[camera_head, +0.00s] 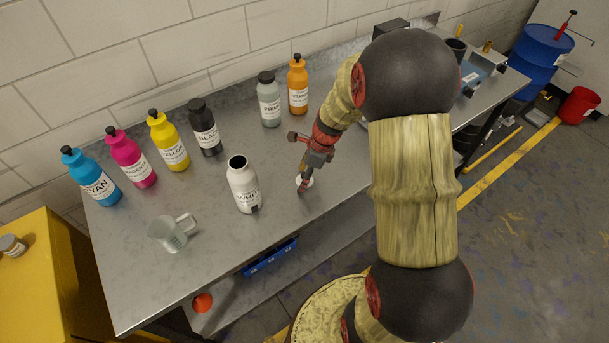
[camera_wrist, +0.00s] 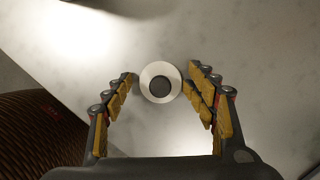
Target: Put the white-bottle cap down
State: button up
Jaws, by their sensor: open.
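The white bottle (camera_head: 243,186) stands upright on the metal table with its dark mouth uncovered. The white cap (camera_head: 306,181) is on the tabletop to the right of the bottle, under my gripper (camera_head: 304,183). In the wrist view the cap (camera_wrist: 160,83) shows as a white ring with a dark round centre. It lies between the fingertips of my gripper (camera_wrist: 161,86). The fingers are spread to either side, with the left fingertip very close to the cap's edge; whether it touches I cannot tell.
A clear measuring cup (camera_head: 172,233) stands left of the white bottle. Cyan (camera_head: 91,177), magenta (camera_head: 131,160), yellow (camera_head: 168,143), black (camera_head: 205,130), grey (camera_head: 269,102) and orange (camera_head: 298,87) bottles stand along the back. The front table area (camera_head: 225,245) is bare.

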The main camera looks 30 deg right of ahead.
jog(key=shift+o, duration=0.2)
jog(key=shift+r, duration=0.15)
jog(key=shift+r, duration=0.35)
jog(key=p+v, duration=0.3)
jog(key=v, duration=0.9)
jog(key=s+a+r+n, duration=0.2)
jog(key=a+r+n, duration=0.3)
jog(key=r+n, duration=0.15)
jog(key=s+a+r+n+t+h, duration=0.1)
jog(key=s+a+r+n, duration=0.4)
jog(key=s+n, duration=0.3)
jog(key=s+a+r+n+t+h, duration=0.1)
jog(key=s+a+r+n, duration=0.5)
jog(key=n, duration=0.6)
jog(key=shift+s+a+r+t, duration=0.25)
jog(key=shift+s+r+t, duration=0.3)
jog(key=shift+s+t, duration=0.35)
